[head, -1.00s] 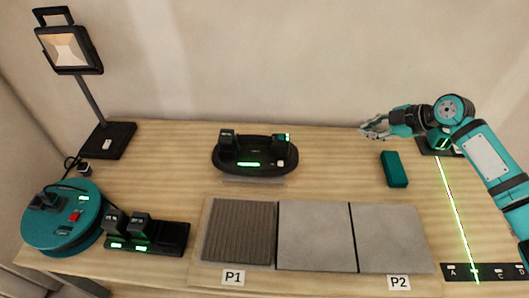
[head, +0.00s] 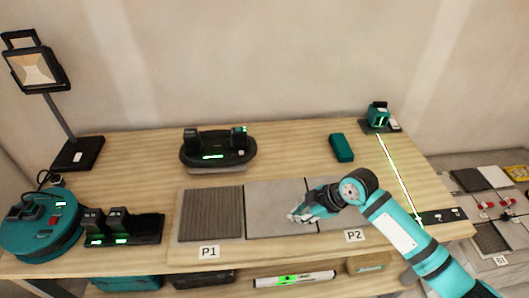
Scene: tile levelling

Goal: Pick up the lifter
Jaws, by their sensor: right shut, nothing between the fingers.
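A black oval device with two upright posts and a green light, which looks like the lifter (head: 218,152), stands at the back of the table, left of centre. My right gripper (head: 296,216) is shut and empty. It appears over the pale tiles at the front middle, to the right of the lifter and nearer the front, apart from it. My right forearm hides part of the right tile. My left gripper is not in view.
A ribbed tile (head: 211,214) lies by the P1 label. A teal block (head: 341,148) and a laser level (head: 378,116) casting a green line stand at right. A charger (head: 149,229), cable reel (head: 38,235) and lamp (head: 36,68) are at left.

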